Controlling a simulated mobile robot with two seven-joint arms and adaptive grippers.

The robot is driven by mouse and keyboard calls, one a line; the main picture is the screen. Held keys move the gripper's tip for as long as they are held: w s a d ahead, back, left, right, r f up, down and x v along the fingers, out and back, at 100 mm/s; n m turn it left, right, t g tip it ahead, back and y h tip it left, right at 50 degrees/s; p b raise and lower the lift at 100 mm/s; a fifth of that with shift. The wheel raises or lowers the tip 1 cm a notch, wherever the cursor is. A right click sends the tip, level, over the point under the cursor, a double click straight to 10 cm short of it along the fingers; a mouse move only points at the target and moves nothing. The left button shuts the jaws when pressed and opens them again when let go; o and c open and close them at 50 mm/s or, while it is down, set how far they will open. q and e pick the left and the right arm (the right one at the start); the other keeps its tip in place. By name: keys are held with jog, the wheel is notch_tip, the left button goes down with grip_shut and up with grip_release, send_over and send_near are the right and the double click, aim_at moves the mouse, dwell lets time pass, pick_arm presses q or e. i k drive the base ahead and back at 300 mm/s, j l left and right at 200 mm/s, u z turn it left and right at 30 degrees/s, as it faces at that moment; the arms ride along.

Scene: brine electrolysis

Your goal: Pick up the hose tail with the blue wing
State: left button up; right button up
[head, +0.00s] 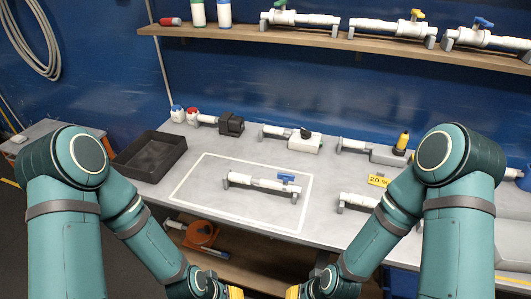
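A white pipe-like fitting with a blue wing (265,185) lies on two grey supports inside the white outlined rectangle on the bench. Its blue wing is at its right end. My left gripper (236,293) and my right gripper (293,292) are at the bottom edge, below and in front of the bench. Only yellow parts of them show; the fingertips are mostly cut off. Both are apart from the fittings.
A black tray (150,157) stands at the bench's left. Several fittings line the bench's back, with a yellow-topped piece (402,142) and a yellow "20" label (378,181) at right. The shelf (340,40) overhangs the back. An orange reel (201,233) sits below the bench.

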aim_at(230, 177)
jog(key=i+j, duration=0.15)
jog(key=j, duration=0.2)
jog(key=i+j, duration=0.15)
jog(key=j, duration=0.2)
jog(key=i+j+z, duration=0.1)
jog(key=j+z, duration=0.5)
jog(key=j, duration=0.15)
jog(key=i, duration=0.05)
